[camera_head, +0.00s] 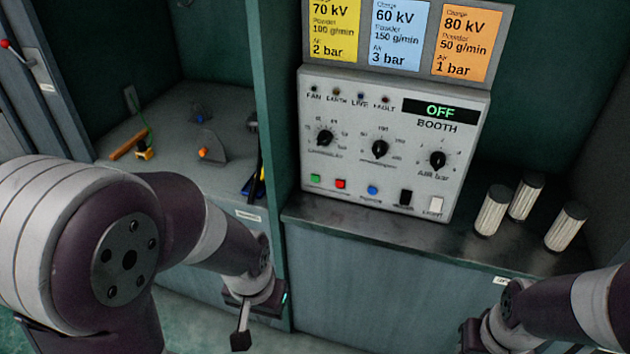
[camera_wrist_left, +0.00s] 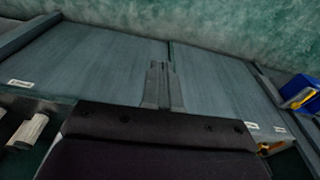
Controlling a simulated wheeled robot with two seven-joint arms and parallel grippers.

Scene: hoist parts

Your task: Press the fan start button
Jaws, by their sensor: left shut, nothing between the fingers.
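The grey booth control panel (camera_head: 300,130) stands on the counter, with its display reading OFF. A green button (camera_head: 316,178) sits at its lower left, beside a red button (camera_head: 340,184); their small labels are too blurred to read. The FAN lamp (camera_head: 314,89) at the top left looks dark. My left gripper (camera_head: 240,338) is below and left of the panel, in front of the cabinet, pointing down, well apart from the buttons. Its fingers (camera_wrist_left: 162,84) are together and empty in the left wrist view. My right gripper (camera_head: 472,335) shows partly at the lower right; its fingers are unclear.
A blue button (camera_head: 372,190), a black switch (camera_head: 405,197) and a white switch (camera_head: 435,205) continue the button row. Several white cylinders, one in front (camera_head: 492,212), stand right of the panel. A post (camera_head: 275,100) separates the left shelf, which holds small tools.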

